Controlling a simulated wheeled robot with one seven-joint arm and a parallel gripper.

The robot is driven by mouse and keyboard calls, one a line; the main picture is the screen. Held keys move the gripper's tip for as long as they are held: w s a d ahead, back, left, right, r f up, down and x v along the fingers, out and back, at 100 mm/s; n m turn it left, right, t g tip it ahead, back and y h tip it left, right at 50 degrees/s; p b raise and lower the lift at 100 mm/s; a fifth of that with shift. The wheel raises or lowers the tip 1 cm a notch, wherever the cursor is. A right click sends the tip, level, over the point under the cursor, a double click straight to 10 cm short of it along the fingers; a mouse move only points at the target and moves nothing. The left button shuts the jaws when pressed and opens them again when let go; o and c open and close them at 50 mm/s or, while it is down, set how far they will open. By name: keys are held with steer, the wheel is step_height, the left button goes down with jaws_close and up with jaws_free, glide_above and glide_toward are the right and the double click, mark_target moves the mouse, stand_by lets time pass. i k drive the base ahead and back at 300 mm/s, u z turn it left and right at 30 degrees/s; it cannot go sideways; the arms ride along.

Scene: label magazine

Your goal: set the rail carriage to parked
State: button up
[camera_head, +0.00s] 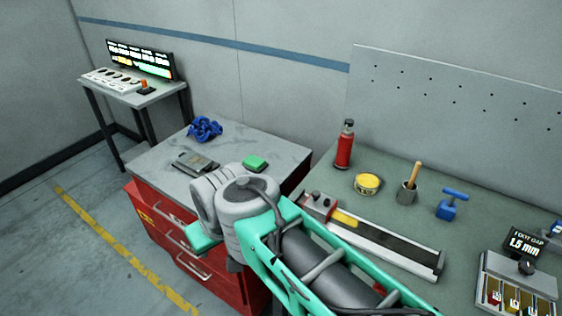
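A long rail (400,247) with a dark channel and pale sides lies on the green-topped bench. A red and grey block with a dark knob (318,203) sits at its left end, beside a yellow piece (344,218) at that end of the channel. I cannot tell which of these is the carriage, and no parked mark is readable. My teal and grey arm reaches in from the bottom, in front of part of the rail's near side. My gripper's fingers do not show.
A red drawer cabinet (150,225) stands left.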

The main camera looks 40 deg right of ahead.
mark_target(314, 205)
steer(key=z, duration=1.4)
